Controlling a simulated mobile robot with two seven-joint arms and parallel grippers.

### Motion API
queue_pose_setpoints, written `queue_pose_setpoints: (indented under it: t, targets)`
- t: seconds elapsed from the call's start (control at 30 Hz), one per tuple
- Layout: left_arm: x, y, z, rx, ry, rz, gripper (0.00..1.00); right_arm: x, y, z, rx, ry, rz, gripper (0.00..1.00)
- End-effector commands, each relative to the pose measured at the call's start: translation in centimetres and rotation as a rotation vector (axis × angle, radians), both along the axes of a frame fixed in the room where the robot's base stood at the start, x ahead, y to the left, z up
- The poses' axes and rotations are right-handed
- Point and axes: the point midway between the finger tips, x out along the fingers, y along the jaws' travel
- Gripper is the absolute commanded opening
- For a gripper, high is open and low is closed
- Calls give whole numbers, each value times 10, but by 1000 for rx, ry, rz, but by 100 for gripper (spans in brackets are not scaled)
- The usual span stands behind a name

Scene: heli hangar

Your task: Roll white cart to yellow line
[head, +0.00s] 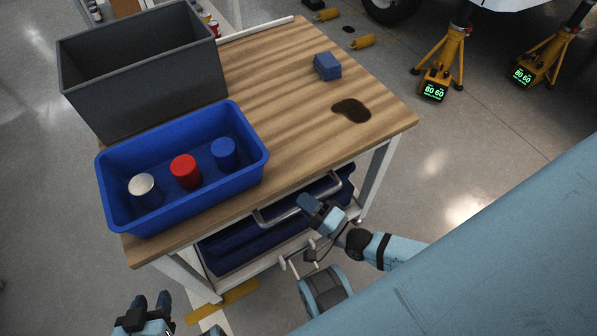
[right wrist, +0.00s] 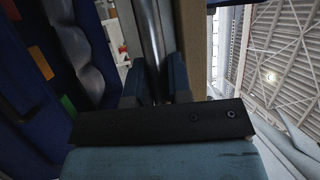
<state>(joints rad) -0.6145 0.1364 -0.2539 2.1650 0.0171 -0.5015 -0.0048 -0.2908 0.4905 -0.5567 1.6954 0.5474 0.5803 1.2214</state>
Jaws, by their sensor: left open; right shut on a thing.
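The white cart (head: 188,276) has a wooden top and a white frame, and fills the middle of the head view. A grey metal handle (head: 272,217) runs along its near side. My right gripper (head: 314,207) is shut on this handle; in the right wrist view the bar (right wrist: 154,40) passes between the fingers (right wrist: 158,80). My left gripper (head: 151,303) is open and empty, low at the left, apart from the cart. A yellow line (head: 237,293) shows on the floor by the cart's near leg, partly hidden by the cart.
Yellow jack stands (head: 440,72) and a wheel (head: 392,8) are beyond.

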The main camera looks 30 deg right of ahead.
Motion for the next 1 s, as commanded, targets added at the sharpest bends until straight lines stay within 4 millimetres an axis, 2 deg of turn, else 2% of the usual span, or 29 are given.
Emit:
queue_pose_setpoints:
  t: [0.53, 0.57, 0.63, 1.0]
  targets:
    - [0, 0, -2, 3, 4, 1, 43, -6, -1, -1, -2, 0, 0, 0]
    - [0, 0, -2, 3, 4, 1, 43, -6, -1, -1, -2, 0, 0, 26]
    - [0, 0, -2, 3, 4, 1, 43, -6, -1, -1, -2, 0, 0, 42]
    - [0, 0, -1, 2, 5, 1, 43, -11, -3, -1, -2, 0, 0, 44]
